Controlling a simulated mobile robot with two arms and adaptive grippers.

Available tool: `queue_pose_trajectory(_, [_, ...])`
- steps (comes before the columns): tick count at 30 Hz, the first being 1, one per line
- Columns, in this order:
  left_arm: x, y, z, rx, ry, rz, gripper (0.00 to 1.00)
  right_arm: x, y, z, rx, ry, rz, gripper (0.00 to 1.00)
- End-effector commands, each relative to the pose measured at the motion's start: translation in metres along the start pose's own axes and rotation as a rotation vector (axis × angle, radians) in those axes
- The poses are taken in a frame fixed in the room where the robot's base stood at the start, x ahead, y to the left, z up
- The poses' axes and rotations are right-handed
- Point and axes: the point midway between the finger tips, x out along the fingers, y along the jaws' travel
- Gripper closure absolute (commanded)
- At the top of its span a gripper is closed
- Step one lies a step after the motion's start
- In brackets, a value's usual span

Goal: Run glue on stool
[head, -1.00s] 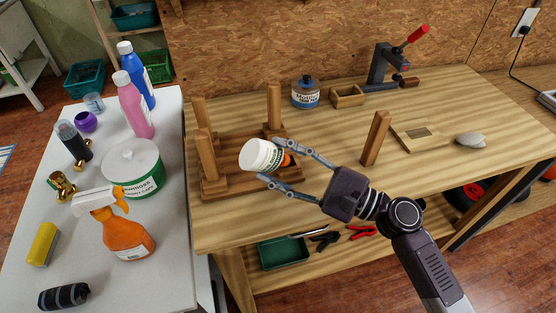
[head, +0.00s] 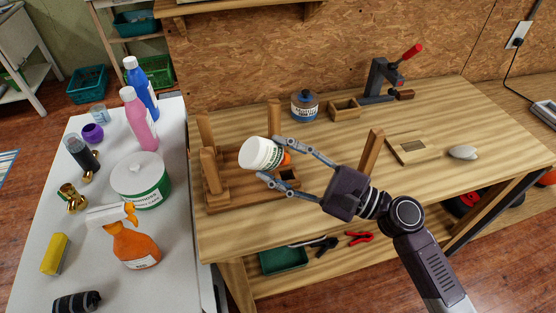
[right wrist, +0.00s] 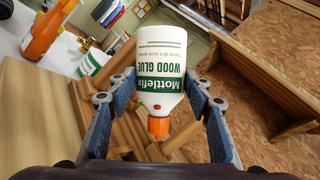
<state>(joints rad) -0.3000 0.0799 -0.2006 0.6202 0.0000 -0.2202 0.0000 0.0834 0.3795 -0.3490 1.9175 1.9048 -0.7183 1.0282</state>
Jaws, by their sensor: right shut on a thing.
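My right gripper (head: 268,160) is shut on a white wood glue bottle (head: 258,153) with a green label and an orange tip. The bottle lies tilted between the fingers, tip toward my palm; the right wrist view shows its label upside down (right wrist: 161,75). My left gripper is out of view.
The workbench (head: 330,220) carries a blue-labelled jar (head: 305,105), a small wooden box (head: 345,108), a clamp (head: 382,80), a wooden block (head: 413,148) and a grey stone-like object (head: 463,152). A white side table (head: 185,250) at left holds bottles and a tub.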

Motion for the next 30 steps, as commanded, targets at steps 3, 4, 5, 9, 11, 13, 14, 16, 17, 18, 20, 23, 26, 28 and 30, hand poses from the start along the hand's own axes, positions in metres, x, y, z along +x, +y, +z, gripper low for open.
queue_pose_trajectory(3, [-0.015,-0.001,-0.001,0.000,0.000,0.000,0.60,0.003,-0.013,0.013,-0.001,-0.001,-0.001,0.82])
queue_pose_trajectory(4, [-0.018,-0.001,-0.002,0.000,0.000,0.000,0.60,0.003,-0.015,0.015,-0.001,-0.001,-0.001,0.82])
queue_pose_trajectory(5, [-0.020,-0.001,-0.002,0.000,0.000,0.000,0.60,0.004,-0.017,0.017,-0.001,-0.001,-0.001,0.82])
queue_pose_trajectory(9, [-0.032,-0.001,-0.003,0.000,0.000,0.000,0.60,0.006,-0.026,0.027,-0.002,-0.001,-0.001,0.82])
queue_pose_trajectory(11, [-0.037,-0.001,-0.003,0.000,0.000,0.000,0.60,0.007,-0.030,0.031,-0.002,-0.001,-0.001,0.82])
queue_pose_trajectory(13, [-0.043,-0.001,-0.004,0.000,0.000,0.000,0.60,0.008,-0.035,0.036,-0.003,-0.001,-0.001,0.82])
queue_pose_trajectory(14, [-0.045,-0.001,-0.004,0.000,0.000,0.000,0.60,0.009,-0.037,0.038,-0.003,-0.001,-0.001,0.82])
queue_pose_trajectory(16, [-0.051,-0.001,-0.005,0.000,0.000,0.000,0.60,0.010,-0.042,0.043,-0.002,-0.001,-0.001,0.82])
queue_pose_trajectory(17, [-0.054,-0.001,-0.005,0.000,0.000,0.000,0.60,0.010,-0.044,0.045,-0.002,-0.001,-0.001,0.82])
queue_pose_trajectory(18, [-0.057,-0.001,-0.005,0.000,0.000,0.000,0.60,0.011,-0.047,0.048,-0.002,-0.001,-0.001,0.82])
queue_pose_trajectory(20, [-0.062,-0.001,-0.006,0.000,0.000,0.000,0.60,0.012,-0.051,0.052,-0.001,-0.001,-0.001,0.82])
queue_pose_trajectory(23, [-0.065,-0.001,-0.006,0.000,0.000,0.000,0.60,0.013,-0.053,0.055,-0.001,-0.001,-0.001,0.82])
queue_pose_trajectory(26, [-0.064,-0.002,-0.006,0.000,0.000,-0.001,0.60,0.012,-0.053,0.054,-0.001,-0.001,-0.001,0.82])
queue_pose_trajectory(28, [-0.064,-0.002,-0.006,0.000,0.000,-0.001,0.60,0.012,-0.052,0.054,-0.001,-0.001,-0.001,0.82])
queue_pose_trajectory(30, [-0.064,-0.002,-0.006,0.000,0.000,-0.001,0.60,0.012,-0.052,0.054,-0.001,-0.001,-0.001,0.82])
